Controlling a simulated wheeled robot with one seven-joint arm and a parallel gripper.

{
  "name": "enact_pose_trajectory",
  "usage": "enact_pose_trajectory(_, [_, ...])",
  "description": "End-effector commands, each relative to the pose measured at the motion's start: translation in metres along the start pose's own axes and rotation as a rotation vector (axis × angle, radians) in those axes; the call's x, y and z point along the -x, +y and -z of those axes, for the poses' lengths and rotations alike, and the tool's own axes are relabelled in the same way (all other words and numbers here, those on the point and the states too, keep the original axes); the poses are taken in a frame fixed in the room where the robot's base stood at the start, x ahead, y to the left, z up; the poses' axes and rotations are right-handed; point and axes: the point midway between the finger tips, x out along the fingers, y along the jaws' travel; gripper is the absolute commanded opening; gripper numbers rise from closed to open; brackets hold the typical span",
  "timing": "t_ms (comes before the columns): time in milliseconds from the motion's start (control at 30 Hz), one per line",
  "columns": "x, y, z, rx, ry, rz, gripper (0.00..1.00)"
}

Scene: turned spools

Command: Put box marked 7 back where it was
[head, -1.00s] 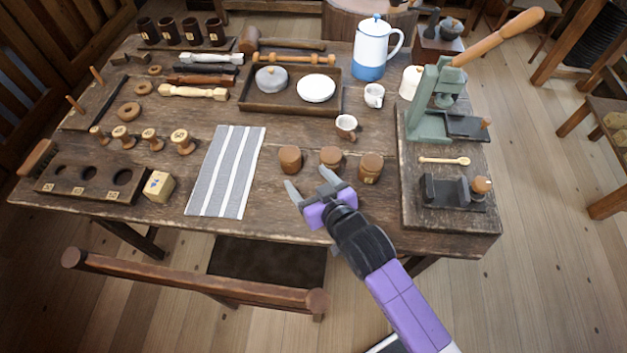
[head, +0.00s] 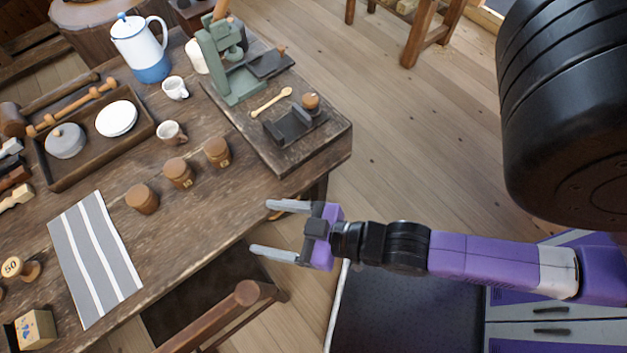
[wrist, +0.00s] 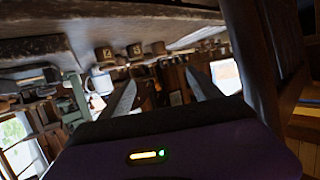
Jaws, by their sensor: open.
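Three small round wooden lidded boxes stand in a slanting row near the table's front edge in the head view: a left box (head: 142,199), a middle box (head: 179,173) and a right box (head: 217,152). The middle and right boxes show pale labels, too small to read surely; the left box shows none. I cannot tell which is marked 7. My gripper (head: 260,228) is open and empty, at the table's front edge, apart from the boxes. In the wrist view, two labelled boxes (wrist: 104,53) (wrist: 135,50) appear upside down beyond my open fingers (wrist: 160,76).
A striped cloth (head: 95,258) lies left of the boxes. A cup (head: 171,132) and a tray (head: 70,180) are behind them. A board (head: 335,138) with a green press (head: 222,62) is to the right. A chair (head: 215,318) stands at the front. Bare table surrounds the boxes.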

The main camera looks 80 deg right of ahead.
Motion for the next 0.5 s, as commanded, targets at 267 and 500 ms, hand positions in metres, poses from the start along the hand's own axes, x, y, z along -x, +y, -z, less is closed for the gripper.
enact_pose_trajectory(267, [0.090,0.003,0.035,0.007,0.029,-0.001,0.73])
enact_pose_trajectory(500, [0.111,0.004,0.051,0.011,0.043,-0.002,0.73])
